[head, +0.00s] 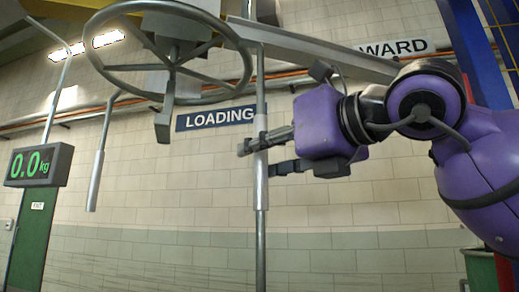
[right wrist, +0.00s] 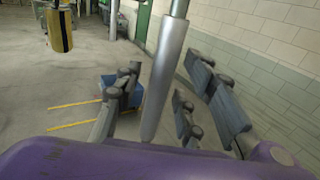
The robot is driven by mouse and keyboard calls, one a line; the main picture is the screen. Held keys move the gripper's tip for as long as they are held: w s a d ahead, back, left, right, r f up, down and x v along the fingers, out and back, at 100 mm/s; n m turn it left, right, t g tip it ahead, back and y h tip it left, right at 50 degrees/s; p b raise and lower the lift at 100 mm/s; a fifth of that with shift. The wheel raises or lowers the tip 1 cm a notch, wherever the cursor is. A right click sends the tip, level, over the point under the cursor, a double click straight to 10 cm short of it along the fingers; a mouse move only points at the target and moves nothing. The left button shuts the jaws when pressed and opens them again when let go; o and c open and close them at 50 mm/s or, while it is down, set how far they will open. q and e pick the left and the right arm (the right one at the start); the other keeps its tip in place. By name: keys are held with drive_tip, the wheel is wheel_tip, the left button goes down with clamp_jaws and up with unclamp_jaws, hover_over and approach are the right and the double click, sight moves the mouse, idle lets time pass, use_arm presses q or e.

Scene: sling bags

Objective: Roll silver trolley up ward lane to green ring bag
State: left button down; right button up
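A silver vertical pole (head: 261,225) with a thicker sleeve (head: 261,180) hangs below the overhead rail; I cannot tell whether it belongs to the silver trolley. My right gripper (head: 262,157) is at the sleeve, one finger crossing in front of the pole. In the right wrist view the sleeve (right wrist: 165,80) stands between the spread fingers of my right gripper (right wrist: 165,100), with gaps visible on both sides. The gripper looks open around the pole. No green ring bag is recognisable. My left gripper is not in view.
A sloping metal rail (head: 320,47) runs toward the WARD sign (head: 395,48). A large handwheel (head: 170,60) hangs left, above the LOADING sign (head: 215,117). A scale display (head: 38,165) reads 0.0 kg. A yellow-and-black object (right wrist: 59,30) and blue box (right wrist: 120,88) show behind.

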drive_tip(key=shift+w+a, duration=0.3)
drive_tip(key=shift+w, duration=0.1)
drive_tip(key=shift+c, duration=0.2)
clamp_jaws()
